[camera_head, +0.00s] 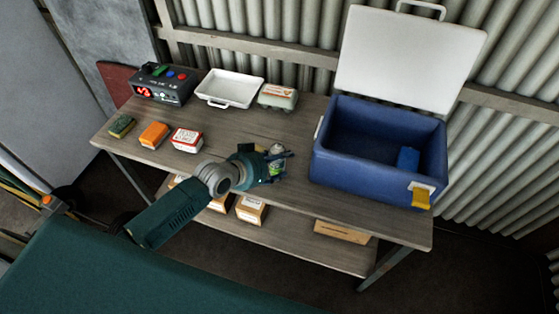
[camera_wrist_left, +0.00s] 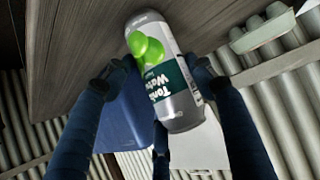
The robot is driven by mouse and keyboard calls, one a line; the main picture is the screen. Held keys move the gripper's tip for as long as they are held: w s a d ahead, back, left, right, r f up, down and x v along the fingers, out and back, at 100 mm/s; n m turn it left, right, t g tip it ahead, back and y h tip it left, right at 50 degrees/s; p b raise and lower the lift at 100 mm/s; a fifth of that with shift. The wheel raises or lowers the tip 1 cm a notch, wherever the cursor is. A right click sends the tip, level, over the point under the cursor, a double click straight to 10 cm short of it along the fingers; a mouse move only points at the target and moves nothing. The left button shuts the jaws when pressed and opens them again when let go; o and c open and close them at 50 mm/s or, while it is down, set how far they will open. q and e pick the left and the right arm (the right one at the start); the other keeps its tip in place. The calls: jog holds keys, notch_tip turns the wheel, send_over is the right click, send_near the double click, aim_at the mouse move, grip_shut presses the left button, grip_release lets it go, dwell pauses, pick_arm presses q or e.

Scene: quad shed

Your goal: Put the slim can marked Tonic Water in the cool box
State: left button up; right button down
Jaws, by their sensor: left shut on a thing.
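The slim can marked Tonic Water (camera_wrist_left: 163,82) is silver with a dark green label and bright green fruit. My left gripper (camera_wrist_left: 160,85) is shut on it, with fingers on both sides. In the head view my left gripper (camera_head: 268,165) is over the front middle of the table, left of the cool box, and the can (camera_head: 277,152) shows partly between its fingers. I cannot tell whether the can touches the table. The blue cool box (camera_head: 330,168) stands at the table's right with its white lid (camera_head: 410,60) open. A blue block (camera_head: 408,158) is inside it. My right gripper is not in view.
On the wooden table (camera_head: 225,135) are a device with a red display (camera_head: 163,84), a white tray (camera_head: 230,90), an egg carton (camera_head: 278,97), a white-and-red box (camera_head: 187,139), an orange box (camera_head: 154,135) and a sponge (camera_head: 122,126). Cartons (camera_head: 251,209) sit on the lower shelf.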

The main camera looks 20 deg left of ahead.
pick_arm(q)
jog(key=shift+f, duration=0.15)
jog(key=o, duration=1.4)
jog(key=shift+s+a+r, duration=0.1)
jog(key=shift+r, duration=0.15)
jog(key=b+v, duration=0.1)
jog(key=v, duration=1)
jog(key=shift+s+r, duration=0.25)
jog(key=shift+s, duration=0.05)
